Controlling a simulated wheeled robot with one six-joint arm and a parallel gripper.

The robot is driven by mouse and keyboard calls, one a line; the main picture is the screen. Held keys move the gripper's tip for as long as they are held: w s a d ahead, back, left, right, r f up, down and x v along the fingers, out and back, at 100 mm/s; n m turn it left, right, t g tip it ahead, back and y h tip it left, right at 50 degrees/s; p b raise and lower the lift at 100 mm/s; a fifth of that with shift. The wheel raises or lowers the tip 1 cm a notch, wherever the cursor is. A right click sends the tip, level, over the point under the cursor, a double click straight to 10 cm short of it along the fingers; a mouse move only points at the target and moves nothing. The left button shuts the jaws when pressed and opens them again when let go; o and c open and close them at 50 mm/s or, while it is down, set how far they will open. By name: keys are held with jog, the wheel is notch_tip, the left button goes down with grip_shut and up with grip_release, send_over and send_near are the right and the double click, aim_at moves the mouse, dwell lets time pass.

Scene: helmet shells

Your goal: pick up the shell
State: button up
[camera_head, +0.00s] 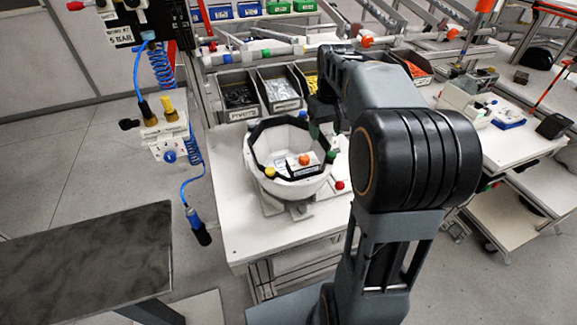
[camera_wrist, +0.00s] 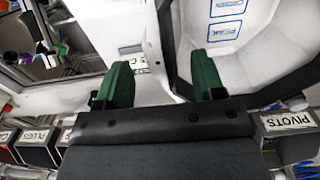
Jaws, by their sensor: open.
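The white helmet shell (camera_head: 290,187) has a black rim and sits open side up on a grey stand on the white table. In the wrist view, its white inside with blue labels (camera_wrist: 262,45) fills the upper right. My gripper (camera_wrist: 163,78) has two green fingers, spread apart. The shell's black rim edge runs into the gap between them. The left finger shows outside the rim, and the right finger shows over the shell's inside. I cannot tell whether either finger touches the shell. In the head view, my arm comes in from the right and largely hides the gripper at the shell's far right side.
Dark parts bins (camera_head: 278,90) stand behind the shell. A blue air hose (camera_head: 187,165) hangs at the left. A dark tabletop (camera_head: 85,262) is at the lower left. The white table (camera_head: 245,235) is bare in front of the shell. Another white bench (camera_head: 520,140) stands right.

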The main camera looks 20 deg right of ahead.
aim_at(323, 143)
jog(key=shift+a+f+p, duration=0.1)
jog(key=shift+f+p, duration=0.4)
jog(key=shift+f, duration=2.1)
grip_shut()
